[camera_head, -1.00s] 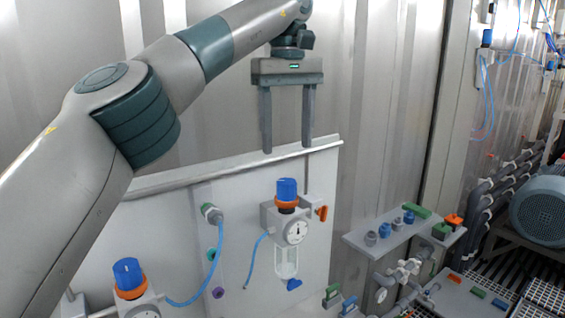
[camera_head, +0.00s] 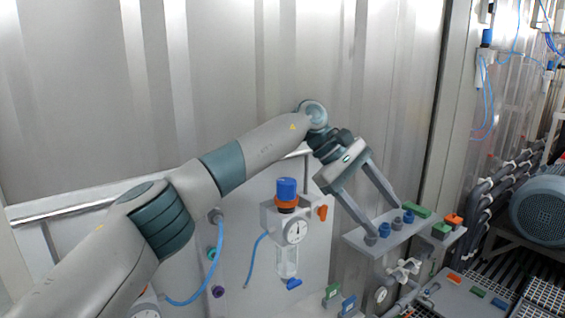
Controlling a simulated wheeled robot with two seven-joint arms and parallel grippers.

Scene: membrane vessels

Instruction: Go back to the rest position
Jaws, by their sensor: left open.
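My left gripper (camera_head: 385,218) is in the middle right of the head view. Its arm comes in from the lower left. The two fingers are spread apart, tilted down and to the right, with nothing seen between them. In the picture the fingertips overlap the grey shelf (camera_head: 362,241) with its small fittings; whether they touch it I cannot tell. My right gripper is not in view.
A regulator with a blue knob (camera_head: 287,188) and a gauge (camera_head: 296,230) is mounted on the pale panel (camera_head: 318,254). A blue hose (camera_head: 219,262) hangs left of it. Pipes and valves stand below the shelf. A blue motor (camera_head: 542,209) is at far right. The upper wall is bare.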

